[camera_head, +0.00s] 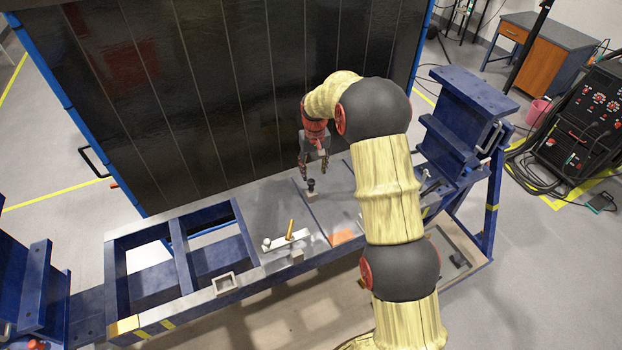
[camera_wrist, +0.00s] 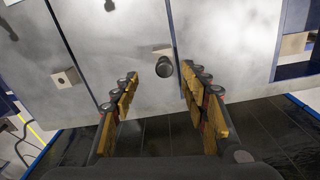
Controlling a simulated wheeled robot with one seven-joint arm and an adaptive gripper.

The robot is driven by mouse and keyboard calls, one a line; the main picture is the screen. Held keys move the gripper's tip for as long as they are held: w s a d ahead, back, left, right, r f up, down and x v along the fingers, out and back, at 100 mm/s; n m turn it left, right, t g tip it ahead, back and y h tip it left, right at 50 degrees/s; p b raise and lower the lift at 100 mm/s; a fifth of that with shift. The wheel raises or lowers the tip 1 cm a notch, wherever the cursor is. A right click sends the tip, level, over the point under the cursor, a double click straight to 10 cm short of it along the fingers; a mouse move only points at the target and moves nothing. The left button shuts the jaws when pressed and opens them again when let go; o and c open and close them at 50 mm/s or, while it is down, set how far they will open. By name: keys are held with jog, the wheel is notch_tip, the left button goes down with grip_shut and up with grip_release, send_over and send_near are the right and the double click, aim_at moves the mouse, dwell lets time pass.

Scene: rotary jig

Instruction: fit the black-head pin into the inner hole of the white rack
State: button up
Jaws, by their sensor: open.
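The black-head pin (camera_head: 311,184) stands upright at a small beige block on the grey metal table. In the wrist view its round black head (camera_wrist: 165,69) shows from above, between and just beyond the fingertips. My gripper (camera_head: 314,163) is above the pin, pointing down. In the wrist view my gripper (camera_wrist: 163,78) is open, its fingers on either side of the pin's head with clear gaps. The white rack (camera_head: 274,243) is a light bar on the table, nearer the front left. A yellow pin (camera_head: 290,229) stands tilted at it. The rack's holes are too small to make out.
A dark panel (camera_head: 230,90) rises close behind my gripper. Another small block (camera_wrist: 66,78) shows left in the wrist view. An orange patch (camera_head: 342,237) lies right of the rack. A blue frame with openings (camera_head: 180,255) is at left. My arm hides part of the table's right side.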

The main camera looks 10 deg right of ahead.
aim_at(311, 186)
jog(key=f, duration=0.1)
jog(key=w+f+p, duration=0.1)
jog(key=f, duration=0.1)
jog(key=shift+a+f+p, duration=0.2)
jog(key=shift+f+p, duration=0.45)
jog(key=shift+f, duration=1.2)
jog(key=shift+a+f+p, duration=0.15)
jog(key=shift+f+p, duration=0.45)
jog(key=shift+f, duration=1.2)
jog(key=shift+c, duration=1.1)
grip_shut()
